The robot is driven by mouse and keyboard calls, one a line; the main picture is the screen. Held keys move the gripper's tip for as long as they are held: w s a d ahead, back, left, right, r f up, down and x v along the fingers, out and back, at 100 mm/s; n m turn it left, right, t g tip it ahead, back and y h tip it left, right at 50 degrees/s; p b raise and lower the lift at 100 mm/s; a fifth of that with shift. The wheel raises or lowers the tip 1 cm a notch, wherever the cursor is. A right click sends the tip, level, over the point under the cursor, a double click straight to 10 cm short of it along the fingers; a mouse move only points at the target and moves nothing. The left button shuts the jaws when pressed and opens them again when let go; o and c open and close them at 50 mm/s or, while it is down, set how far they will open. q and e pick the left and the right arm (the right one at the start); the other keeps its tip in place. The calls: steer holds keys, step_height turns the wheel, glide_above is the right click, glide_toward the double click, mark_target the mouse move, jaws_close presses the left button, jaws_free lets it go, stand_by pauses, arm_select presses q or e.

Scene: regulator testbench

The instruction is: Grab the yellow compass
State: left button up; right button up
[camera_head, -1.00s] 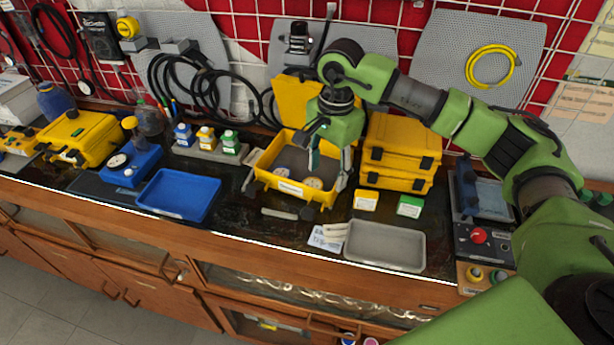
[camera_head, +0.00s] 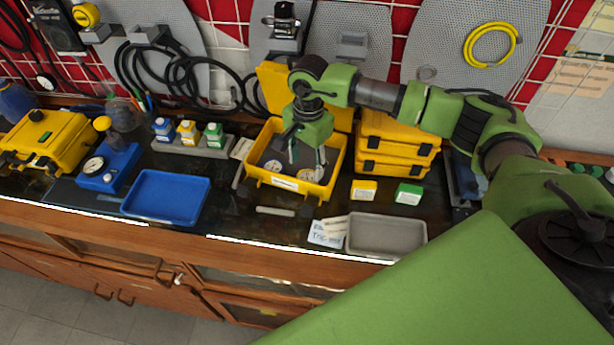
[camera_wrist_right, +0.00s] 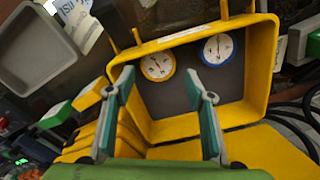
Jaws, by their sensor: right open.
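The yellow compass (camera_wrist_right: 157,67), a round white dial with a yellow rim, lies on the grey floor of the open yellow case (camera_wrist_right: 262,60). A similar blue-rimmed dial (camera_wrist_right: 217,50) lies beside it. In the head view the case (camera_head: 288,186) holds both dials; the right one (camera_head: 305,175) appears to be the yellow compass. My right gripper (camera_head: 306,160) is over the case, pointing down into it. In the right wrist view the gripper (camera_wrist_right: 159,82) is open and empty, its fingers apart, with the yellow compass showing between the tips. My left gripper is not in view.
Stacked yellow cases (camera_head: 395,150) stand right of the open case, with its raised lid (camera_head: 280,88) behind. A grey tray (camera_head: 386,237), yellow box (camera_head: 364,190) and green box (camera_head: 409,194) are nearby. A blue tray (camera_head: 166,196) lies left.

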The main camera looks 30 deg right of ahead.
mark_target(307, 177)
step_height(307, 177, down, 2)
steer(key=shift+s+d+f+p, duration=0.1)
steer(key=shift+d+f+p, duration=0.05)
steer(key=shift+p, duration=1.05)
step_height(307, 177, down, 2)
steer(key=shift+f+p, duration=0.15)
steer(key=shift+p, duration=0.2)
steer(key=shift+f, duration=0.4)
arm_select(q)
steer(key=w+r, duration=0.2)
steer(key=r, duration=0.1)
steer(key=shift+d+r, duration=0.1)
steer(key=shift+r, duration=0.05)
arm_select(e)
steer(key=c, duration=0.9)
